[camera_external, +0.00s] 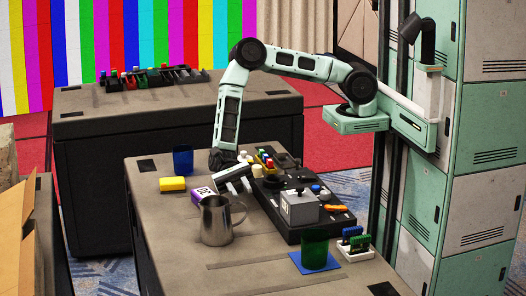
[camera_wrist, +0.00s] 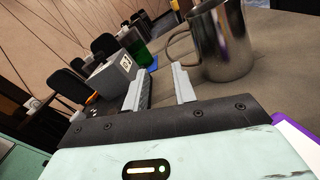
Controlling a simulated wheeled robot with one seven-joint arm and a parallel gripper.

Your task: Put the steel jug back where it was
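The steel jug (camera_external: 216,222) stands upright on the near table (camera_external: 185,262), its handle on the right side in the external view. In the wrist view the jug (camera_wrist: 226,42) is at the upper right, with its handle toward the fingers and its top cut off by the frame. My gripper (camera_external: 242,181) is low over the table, behind and slightly right of the jug. In the wrist view my gripper (camera_wrist: 160,72) is open, with an empty gap between its two fingers. The jug is beyond the fingertips and to their right, apart from them.
A black control panel (camera_external: 270,203) bears a grey labelled cube (camera_external: 298,207). A green cup (camera_external: 314,252) stands on a blue mat (camera_external: 297,262), beside a white card holder (camera_external: 355,250). The front left tabletop is clear.

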